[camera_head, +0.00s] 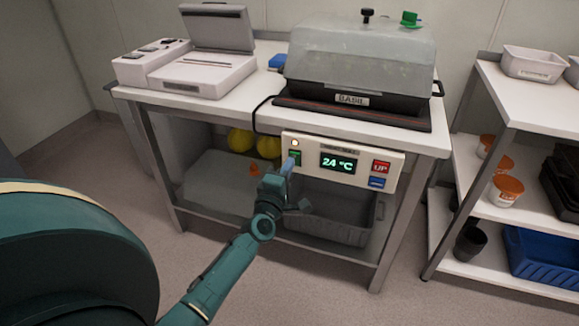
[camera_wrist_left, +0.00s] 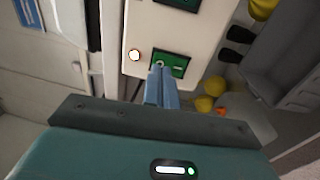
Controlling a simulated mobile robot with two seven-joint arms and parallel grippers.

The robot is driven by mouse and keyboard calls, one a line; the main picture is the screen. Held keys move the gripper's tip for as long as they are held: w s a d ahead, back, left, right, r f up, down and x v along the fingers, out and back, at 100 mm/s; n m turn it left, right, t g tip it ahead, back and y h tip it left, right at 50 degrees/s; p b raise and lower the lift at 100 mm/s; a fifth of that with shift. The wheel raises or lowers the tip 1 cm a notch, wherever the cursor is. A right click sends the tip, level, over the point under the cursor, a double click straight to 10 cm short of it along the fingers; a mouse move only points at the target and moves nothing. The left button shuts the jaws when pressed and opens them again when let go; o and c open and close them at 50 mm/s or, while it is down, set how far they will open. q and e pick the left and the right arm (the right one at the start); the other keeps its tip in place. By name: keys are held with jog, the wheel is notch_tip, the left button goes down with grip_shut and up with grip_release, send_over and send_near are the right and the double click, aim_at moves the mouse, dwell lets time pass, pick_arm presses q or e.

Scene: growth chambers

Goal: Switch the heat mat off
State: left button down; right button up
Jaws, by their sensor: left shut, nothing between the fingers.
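The heat mat controller (camera_head: 345,145) is a white box on the front edge of the table. Its display (camera_head: 338,163) reads 24 °C. A red UP button (camera_head: 381,167) and a blue button (camera_head: 377,183) are at its right. A green switch (camera_head: 294,157) is at its left, under a lit indicator lamp (camera_head: 295,143). The lamp (camera_wrist_left: 135,55) and switch (camera_wrist_left: 178,64) also show in the left wrist view. My left gripper (camera_head: 287,168) is shut and empty, its fingertips at the switch and partly covering it. I cannot tell whether they touch. The dark heat mat (camera_head: 350,113) lies under the tray.
A black tray labelled BASIL (camera_head: 351,100) with a clear dome (camera_head: 360,55) stands on the mat. A white machine with a raised lid (camera_head: 205,72) is at the left. A grey bin (camera_head: 330,222) and yellow round things sit on the lower shelf. A shelf unit (camera_head: 530,115) stands at the right.

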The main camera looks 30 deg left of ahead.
pick_arm(q)
jog(key=shift+w+a+r, duration=0.1)
jog(key=shift+w+a, duration=0.05)
jog(key=shift+w, duration=0.5)
pick_arm(e)
jog(key=shift+r, duration=0.1)
pick_arm(q)
jog(key=shift+w+r, duration=0.15)
